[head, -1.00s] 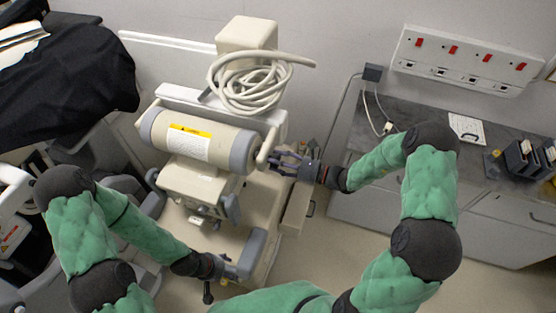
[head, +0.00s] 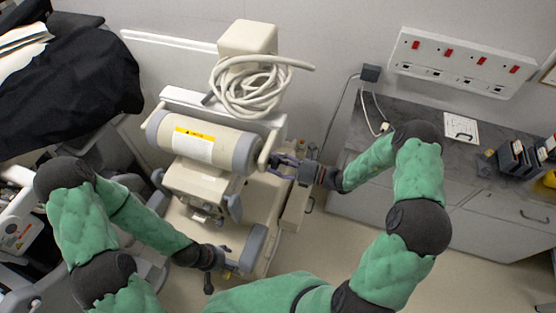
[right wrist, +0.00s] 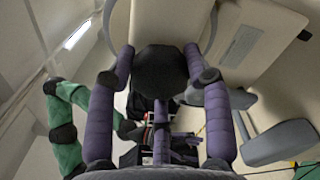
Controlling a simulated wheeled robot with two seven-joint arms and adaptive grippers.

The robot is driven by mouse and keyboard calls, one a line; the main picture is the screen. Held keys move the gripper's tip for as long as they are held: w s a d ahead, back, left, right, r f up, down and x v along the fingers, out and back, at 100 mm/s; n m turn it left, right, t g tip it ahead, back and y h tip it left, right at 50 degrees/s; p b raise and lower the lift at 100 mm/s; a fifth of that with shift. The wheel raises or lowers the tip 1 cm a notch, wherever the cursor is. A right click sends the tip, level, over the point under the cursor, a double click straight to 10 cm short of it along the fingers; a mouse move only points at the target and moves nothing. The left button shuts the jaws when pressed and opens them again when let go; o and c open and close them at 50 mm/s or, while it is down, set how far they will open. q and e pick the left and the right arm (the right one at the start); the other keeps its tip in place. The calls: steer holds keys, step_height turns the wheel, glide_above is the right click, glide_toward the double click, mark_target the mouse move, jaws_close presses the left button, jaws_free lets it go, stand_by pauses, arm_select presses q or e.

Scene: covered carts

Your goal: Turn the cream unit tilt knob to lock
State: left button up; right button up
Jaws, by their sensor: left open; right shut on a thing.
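The cream unit (head: 240,150) is a cream cylinder with grey end bands and a yellow-topped label, carried on a wheeled base. My right gripper (head: 277,160) is at the cylinder's right end. In the right wrist view, a round dark knob (right wrist: 160,75) sits between the purple fingers of my right gripper (right wrist: 159,62), one on each side, and they are shut on it. The knob's lock marking is not readable. My left gripper (head: 229,264) is open, low in front of the unit, beside a grey padded part (head: 253,249).
A coiled cream hose (head: 250,90) hangs at the unit's top. A counter (head: 440,180) with drawers stands at right, below a panel with red switches (head: 455,60). A black cover (head: 75,90) drapes equipment at left. Some floor is clear at lower right.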

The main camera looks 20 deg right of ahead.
steer(key=m+p, duration=0.2)
steer(key=m, duration=0.3)
steer(key=shift+f+m, duration=0.1)
steer(key=shift+m, duration=0.3)
stand_by(0.4)
steer(key=o, duration=1.2)
steer(key=shift+c, duration=0.2)
steer(key=v, duration=1.2)
